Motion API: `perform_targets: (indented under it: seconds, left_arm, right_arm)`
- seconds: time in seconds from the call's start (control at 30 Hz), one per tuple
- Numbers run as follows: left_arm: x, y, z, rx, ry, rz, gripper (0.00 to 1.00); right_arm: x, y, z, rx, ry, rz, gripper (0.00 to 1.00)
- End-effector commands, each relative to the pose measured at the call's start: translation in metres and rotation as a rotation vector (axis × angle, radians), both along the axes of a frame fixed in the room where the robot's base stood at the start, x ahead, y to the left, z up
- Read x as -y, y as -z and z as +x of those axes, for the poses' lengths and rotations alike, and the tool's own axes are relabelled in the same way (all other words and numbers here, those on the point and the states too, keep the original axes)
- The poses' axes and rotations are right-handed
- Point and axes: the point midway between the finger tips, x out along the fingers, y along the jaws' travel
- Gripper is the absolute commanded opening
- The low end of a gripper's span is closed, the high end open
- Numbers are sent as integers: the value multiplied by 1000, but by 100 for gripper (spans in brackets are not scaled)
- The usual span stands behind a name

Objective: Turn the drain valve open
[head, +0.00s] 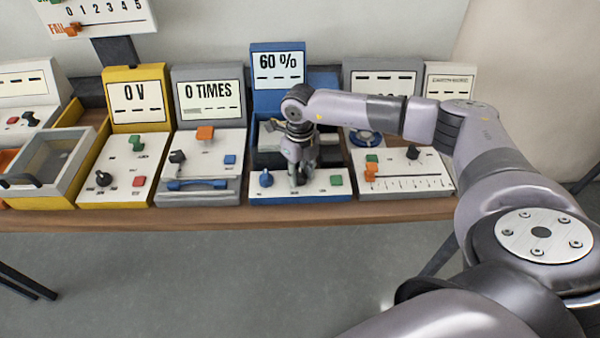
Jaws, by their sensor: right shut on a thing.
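The blue station (258,200) stands at the middle of the bench, and its display (279,66) reads 60 %. My right gripper (297,178) points down at its white front panel, between a blue knob (266,179) on the left and a green button (336,180) on the right. It is shut on a small dark control, apparently the drain valve. The fingers hide most of that control, so its turn angle cannot be told. My left gripper is not in view.
A grey station (208,192) reading 0 TIMES and a yellow station (137,120) reading 0 V stand to the left. A station with an orange slider (371,170) stands close on the right, under my right arm. Floor (200,280) in front is clear.

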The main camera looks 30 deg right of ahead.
Motion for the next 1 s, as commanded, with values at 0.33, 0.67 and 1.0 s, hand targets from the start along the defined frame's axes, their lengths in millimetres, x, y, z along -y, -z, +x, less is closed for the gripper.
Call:
perform_targets:
  seconds: [0.33,0.67,1.0]
  left_arm:
    - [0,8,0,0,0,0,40]
    - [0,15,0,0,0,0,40]
    - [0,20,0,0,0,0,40]
  right_arm:
    - [0,1,0,1,243,0,3]
    - [0,1,0,1,556,0,3]
    - [0,0,1,2,879,1,3]
